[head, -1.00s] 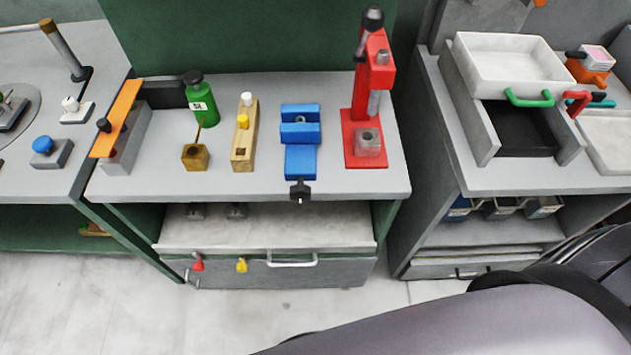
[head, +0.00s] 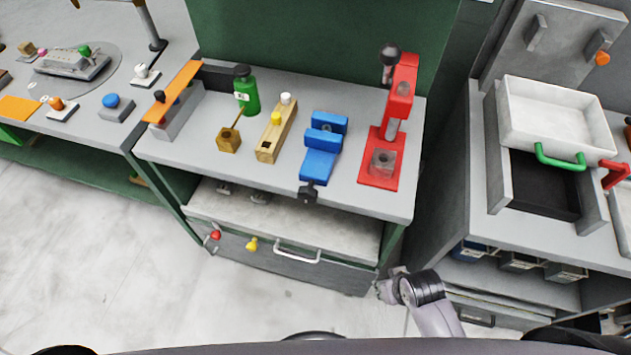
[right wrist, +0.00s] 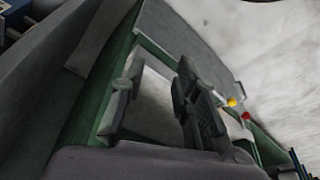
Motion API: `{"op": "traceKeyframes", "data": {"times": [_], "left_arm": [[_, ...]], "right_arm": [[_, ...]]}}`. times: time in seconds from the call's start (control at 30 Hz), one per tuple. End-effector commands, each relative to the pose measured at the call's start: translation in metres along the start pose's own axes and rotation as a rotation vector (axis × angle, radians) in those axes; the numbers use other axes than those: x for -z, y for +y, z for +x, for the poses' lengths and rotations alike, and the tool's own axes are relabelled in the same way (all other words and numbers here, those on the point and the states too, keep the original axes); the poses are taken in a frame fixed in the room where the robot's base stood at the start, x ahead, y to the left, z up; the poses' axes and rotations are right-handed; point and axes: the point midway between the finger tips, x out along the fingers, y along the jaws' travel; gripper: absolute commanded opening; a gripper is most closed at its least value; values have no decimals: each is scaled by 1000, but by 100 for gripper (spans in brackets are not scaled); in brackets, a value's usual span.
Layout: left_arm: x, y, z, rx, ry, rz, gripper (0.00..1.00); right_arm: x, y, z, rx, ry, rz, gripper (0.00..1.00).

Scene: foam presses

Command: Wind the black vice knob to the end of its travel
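The blue vice (head: 322,150) sits on the grey bench top with its black knob (head: 308,193) sticking out past the front edge. My right gripper (head: 384,288) is low in front of the cabinet's right corner, below and to the right of the knob and well apart from it. In the right wrist view the fingers of my right gripper (right wrist: 155,85) stand apart with nothing between them. The vice is not recognisable in that view. My left gripper is not in view.
A red press (head: 385,158) stands right of the vice, and a wooden block (head: 276,130) with yellow and white pegs stands left. Below are a drawer with a handle (head: 297,253) and red and yellow knobs. A side bench (head: 460,190) stands right. The floor in front is clear.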

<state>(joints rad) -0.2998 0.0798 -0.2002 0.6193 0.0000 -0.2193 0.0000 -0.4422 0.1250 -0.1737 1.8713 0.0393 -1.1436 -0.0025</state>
Motion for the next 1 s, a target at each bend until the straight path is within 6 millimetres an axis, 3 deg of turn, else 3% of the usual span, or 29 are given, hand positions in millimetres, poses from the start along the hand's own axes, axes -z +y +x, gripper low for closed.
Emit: {"op": "traceKeyframes", "data": {"times": [0.03,0.17,0.23,0.4,0.6,0.7,0.83,1.0], "left_arm": [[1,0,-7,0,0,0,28],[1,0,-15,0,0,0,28],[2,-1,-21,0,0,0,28],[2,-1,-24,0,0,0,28],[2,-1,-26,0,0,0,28],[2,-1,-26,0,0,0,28],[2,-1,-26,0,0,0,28],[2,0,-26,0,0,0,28]], "right_arm": [[22,-4,-28,12,31,-11,28],[71,-20,-92,65,105,-65,28],[107,-38,-135,118,167,-134,28],[161,-84,-194,243,262,-337,28],[201,-121,-235,336,308,-597,28],[214,-130,-248,361,298,-718,28],[230,-130,-261,371,263,-844,28],[248,-114,-276,358,191,-950,28]]}}
